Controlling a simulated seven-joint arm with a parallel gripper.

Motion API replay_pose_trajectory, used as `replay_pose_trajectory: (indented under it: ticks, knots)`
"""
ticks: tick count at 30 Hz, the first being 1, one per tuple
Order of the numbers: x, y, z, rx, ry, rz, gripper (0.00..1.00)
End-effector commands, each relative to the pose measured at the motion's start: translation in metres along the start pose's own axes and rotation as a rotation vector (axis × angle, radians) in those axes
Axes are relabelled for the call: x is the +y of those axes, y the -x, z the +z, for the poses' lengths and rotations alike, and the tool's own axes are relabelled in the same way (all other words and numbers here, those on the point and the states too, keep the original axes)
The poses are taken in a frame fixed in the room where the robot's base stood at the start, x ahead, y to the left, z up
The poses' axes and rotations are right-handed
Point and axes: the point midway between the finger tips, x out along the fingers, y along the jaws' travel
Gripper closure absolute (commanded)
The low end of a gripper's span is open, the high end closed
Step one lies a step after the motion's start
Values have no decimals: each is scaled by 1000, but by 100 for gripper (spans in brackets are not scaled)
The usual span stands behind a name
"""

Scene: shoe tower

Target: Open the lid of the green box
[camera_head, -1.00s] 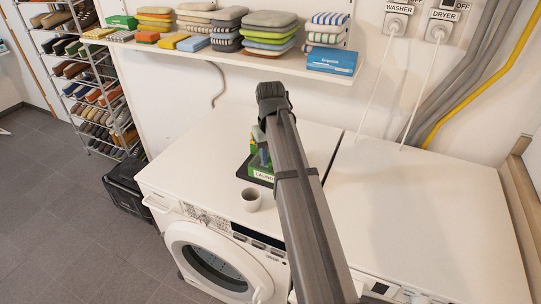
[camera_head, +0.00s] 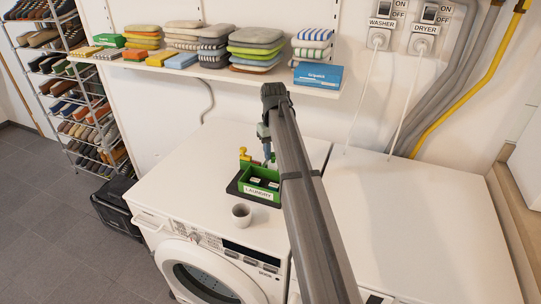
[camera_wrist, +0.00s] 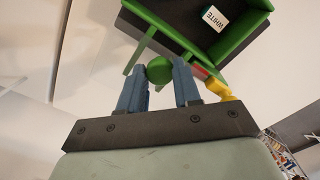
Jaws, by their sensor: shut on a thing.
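The green box (camera_head: 262,193), labelled LAUNDRY, stands on a dark base on top of the washer. Its inside shows from above, dark with small pale cards; one card (camera_wrist: 213,17) reads WHITE in the wrist view. My gripper (camera_head: 267,153) is behind the box, partly hidden by my arm. In the wrist view, its blue fingers (camera_wrist: 160,78) are closed around a round green knob (camera_wrist: 159,68). A thin green strip (camera_wrist: 140,50) beside the knob looks like the lid seen edge-on, raised off the box. A yellow part (camera_head: 244,158) stands at the box's back left.
A wall shelf (camera_head: 215,73) with folded stacks and a blue box (camera_head: 318,75) hangs behind. The dryer top (camera_head: 410,215) on the right is clear.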

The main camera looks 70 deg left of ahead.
Motion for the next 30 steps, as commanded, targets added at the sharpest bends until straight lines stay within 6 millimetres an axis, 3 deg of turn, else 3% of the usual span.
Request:
replay_pose_trajectory:
  ticks: [2, 3, 11, 22, 30]
  knots:
    - [-1, 1, 0, 2, 1, -1, 100]
    - [-1, 1, 0, 3, 1, -1, 66]
    - [-1, 0, 0, 2, 1, -1, 42]
    - [0, 6, 0, 2, 0, -1, 41]
    - [0, 49, -1, 3, 0, 0, 41]
